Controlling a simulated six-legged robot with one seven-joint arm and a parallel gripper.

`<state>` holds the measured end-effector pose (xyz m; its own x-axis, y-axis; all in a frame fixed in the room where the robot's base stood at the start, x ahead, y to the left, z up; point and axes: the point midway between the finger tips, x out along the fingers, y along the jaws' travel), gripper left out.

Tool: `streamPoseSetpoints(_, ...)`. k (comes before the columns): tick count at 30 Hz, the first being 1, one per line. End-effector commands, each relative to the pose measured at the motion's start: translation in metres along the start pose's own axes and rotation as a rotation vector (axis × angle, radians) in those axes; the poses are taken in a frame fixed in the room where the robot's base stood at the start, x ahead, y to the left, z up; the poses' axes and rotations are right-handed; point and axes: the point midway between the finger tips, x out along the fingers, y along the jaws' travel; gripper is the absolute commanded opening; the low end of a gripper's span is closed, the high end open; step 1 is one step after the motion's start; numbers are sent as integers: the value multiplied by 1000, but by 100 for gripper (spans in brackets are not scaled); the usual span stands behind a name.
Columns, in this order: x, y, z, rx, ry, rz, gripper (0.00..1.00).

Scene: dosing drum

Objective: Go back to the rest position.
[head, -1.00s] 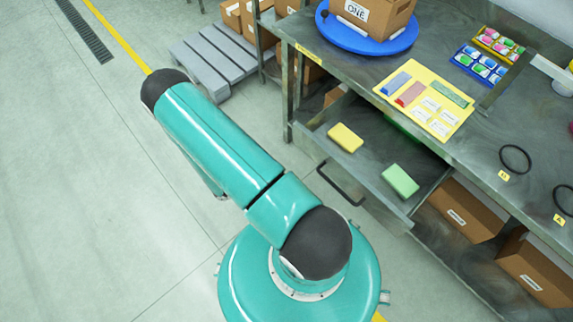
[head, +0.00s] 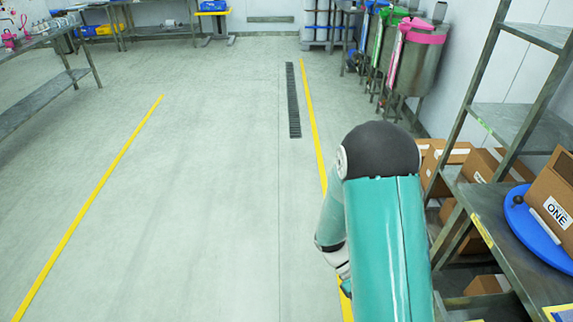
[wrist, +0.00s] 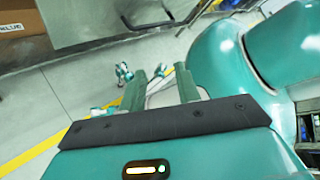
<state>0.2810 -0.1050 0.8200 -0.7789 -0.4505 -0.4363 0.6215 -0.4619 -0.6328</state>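My gripper (wrist: 160,84) shows in the wrist view with its two green fingers apart and nothing between them. Floor and parts of my legs show beyond the fingers. In the head view my teal arm with its black joint cap rises at the lower right, bent downward. The gripper's fingers are hidden there behind the arm.
A steel bench (head: 493,212) with a blue turntable (head: 532,238) and a carton (head: 556,200) stands close on the right. Shelving (head: 519,119) and drums (head: 420,68) stand behind. The floor (head: 190,190) at centre and left is clear. A table (head: 40,98) is far left.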

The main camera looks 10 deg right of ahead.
Motion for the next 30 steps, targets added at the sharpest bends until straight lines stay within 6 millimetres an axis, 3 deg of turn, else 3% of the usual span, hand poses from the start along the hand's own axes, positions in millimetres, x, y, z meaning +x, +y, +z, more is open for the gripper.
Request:
streamPoseSetpoints(12, -78, -56, 36, 452, 402, 258, 32)
streamPoseSetpoints(30, -154, -160, 82, 971, 1126, 458, 32)
